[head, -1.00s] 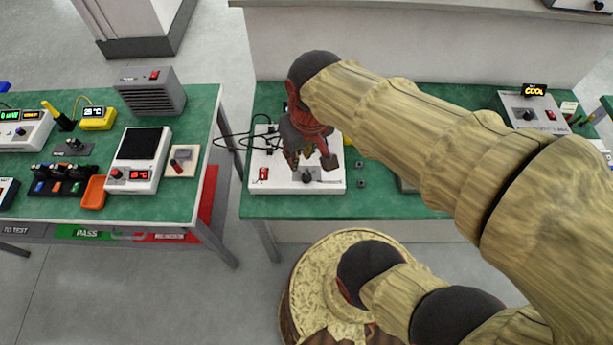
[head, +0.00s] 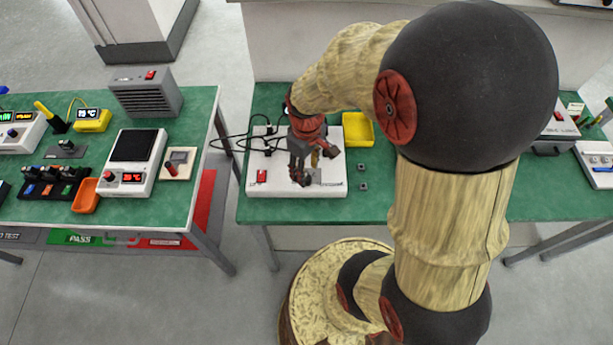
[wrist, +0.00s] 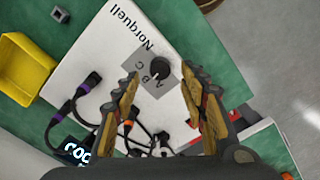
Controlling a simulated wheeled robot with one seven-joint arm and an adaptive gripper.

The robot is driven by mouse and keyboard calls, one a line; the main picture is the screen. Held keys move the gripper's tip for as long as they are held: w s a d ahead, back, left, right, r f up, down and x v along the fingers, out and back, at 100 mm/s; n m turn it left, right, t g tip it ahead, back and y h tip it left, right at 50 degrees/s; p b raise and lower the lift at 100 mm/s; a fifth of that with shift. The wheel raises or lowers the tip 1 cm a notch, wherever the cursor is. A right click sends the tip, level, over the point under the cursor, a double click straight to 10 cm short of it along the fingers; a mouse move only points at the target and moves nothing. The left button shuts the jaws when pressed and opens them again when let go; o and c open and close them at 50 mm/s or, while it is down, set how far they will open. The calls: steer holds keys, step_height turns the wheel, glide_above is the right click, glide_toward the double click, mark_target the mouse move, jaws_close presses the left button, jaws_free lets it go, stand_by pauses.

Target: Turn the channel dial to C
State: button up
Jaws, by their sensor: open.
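The channel dial (wrist: 168,87) is a round black knob on a grey plate marked A, B and C, on top of a white box (wrist: 95,62) labelled Norquell. I cannot tell which letter the knob points to. In the wrist view my gripper (wrist: 162,74) is open, with one finger on each side of the dial and gaps to both. In the head view my gripper (head: 316,166) is above the front right part of the white box (head: 290,188), and it hides the knob there.
A yellow bin (head: 357,129) stands behind and right of the box, with small dark blocks (head: 362,167) nearby. A red switch (head: 262,176) is on the box's left. Black cables (head: 240,140) run off its left side. The left bench (head: 185,205) holds several devices.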

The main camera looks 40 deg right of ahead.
mark_target(307, 178)
steer(key=shift+f+b, duration=0.5)
steer(key=shift+f, duration=1.25)
steer(key=shift+c, duration=0.6)
jaws_close()
